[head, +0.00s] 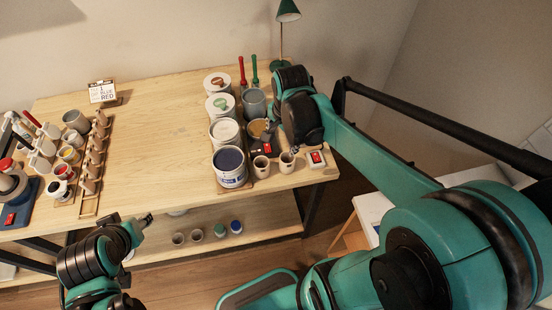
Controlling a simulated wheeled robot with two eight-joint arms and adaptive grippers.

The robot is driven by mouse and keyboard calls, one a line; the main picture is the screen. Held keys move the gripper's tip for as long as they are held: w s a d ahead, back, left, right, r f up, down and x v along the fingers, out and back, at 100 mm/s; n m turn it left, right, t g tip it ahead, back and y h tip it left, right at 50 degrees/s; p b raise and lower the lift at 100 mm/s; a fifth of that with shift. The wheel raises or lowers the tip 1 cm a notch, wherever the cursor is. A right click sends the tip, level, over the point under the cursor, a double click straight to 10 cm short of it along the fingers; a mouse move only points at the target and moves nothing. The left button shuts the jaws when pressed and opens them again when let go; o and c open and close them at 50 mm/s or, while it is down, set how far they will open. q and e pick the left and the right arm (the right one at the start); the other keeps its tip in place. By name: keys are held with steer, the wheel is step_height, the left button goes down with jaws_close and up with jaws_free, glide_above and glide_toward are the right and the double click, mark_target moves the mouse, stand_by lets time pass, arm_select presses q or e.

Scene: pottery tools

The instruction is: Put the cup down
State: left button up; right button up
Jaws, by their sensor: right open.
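Two small speckled cups stand near the front right of the wooden table: one cup (261,167) to the left and another cup (286,163) to the right. Both look upright. My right gripper (282,142) is open, pointing down just behind the two cups. A fingertip is close to the right cup's rim; I cannot tell whether they touch. My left gripper (146,220) is in front of the table's front edge, away from the cups. Its jaws are too small to read.
Several paint cans, including one with dark blue paint (231,177), stand left of the cups. A wooden rack (92,170) stands at left. The table's middle (155,140) is clear.

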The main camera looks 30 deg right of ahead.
steer(key=s+a+r+n+t, duration=0.2)
steer(key=s+a+n+t, duration=0.3)
steer(key=n, duration=0.9)
steer(key=s+a, duration=0.2)
steer(key=s, duration=0.1)
steer(key=shift+s+n, duration=0.15)
steer(key=shift+n, duration=0.15)
step_height(320, 180, down, 10)
steer(key=b, duration=1)
steer(key=shift+f, duration=0.1)
